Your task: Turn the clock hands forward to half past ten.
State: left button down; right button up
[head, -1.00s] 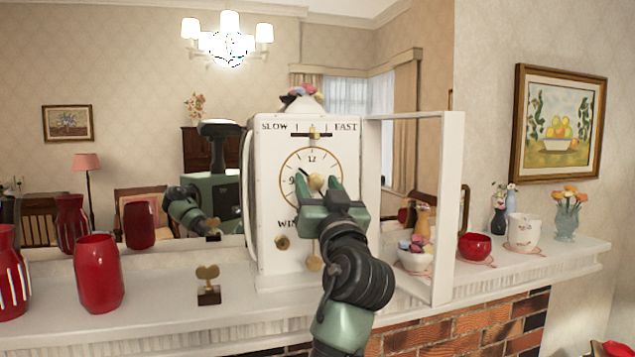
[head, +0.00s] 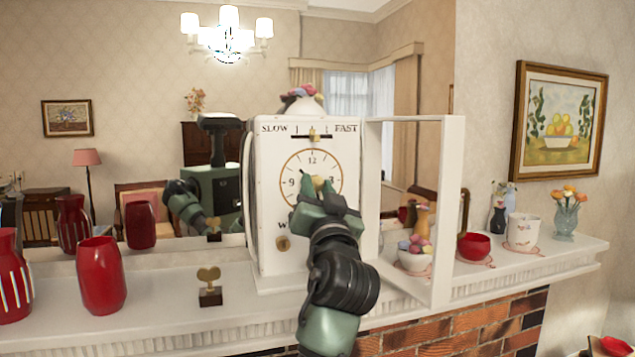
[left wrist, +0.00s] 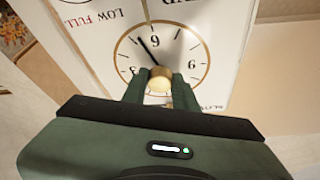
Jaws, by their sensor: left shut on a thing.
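The white clock (head: 267,165) stands on the mantel, its face towards me. Its round dial (head: 290,178) has dark numerals and a gold ring; it also shows upside down in the left wrist view (left wrist: 190,58). My left gripper (head: 319,184) is shut on the brass knob (left wrist: 159,79) at the dial's middle. One dark hand (left wrist: 148,53) shows in the left wrist view, pointing between the 6 and the 3, near the 5. Another hand is not visible. My gripper hides the lower dial in the head view. My right gripper is not in view.
The clock's white framed door (head: 447,210) stands open to the right. A brass key (head: 209,279) on a block and a red vase (head: 101,278) are at left. A bowl (head: 415,262), red bowl (head: 476,246) and white mug (head: 523,232) are at right. A mirror is behind.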

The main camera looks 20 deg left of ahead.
pick_arm(q)
jog(key=m+p, duration=0.1)
jog(key=m+h+p, duration=0.1)
jog(key=m, duration=0.1)
jog(key=shift+a+r+h+p, duration=0.1)
jog(key=shift+r+h+p, duration=0.1)
jog(key=shift+h+p, duration=0.1)
jog(key=shift+f+m+h+p, duration=0.1)
jog(key=shift+m+h+p, duration=0.35)
jog(key=shift+m, duration=0.35)
jog(key=shift+s, duration=0.1)
jog(key=c, duration=1.1)
grip_release()
jog(key=b+v, duration=0.3)
jog(key=v, duration=0.4)
jog(key=shift+s+f, duration=0.25)
jog(key=shift+s, duration=0.05)
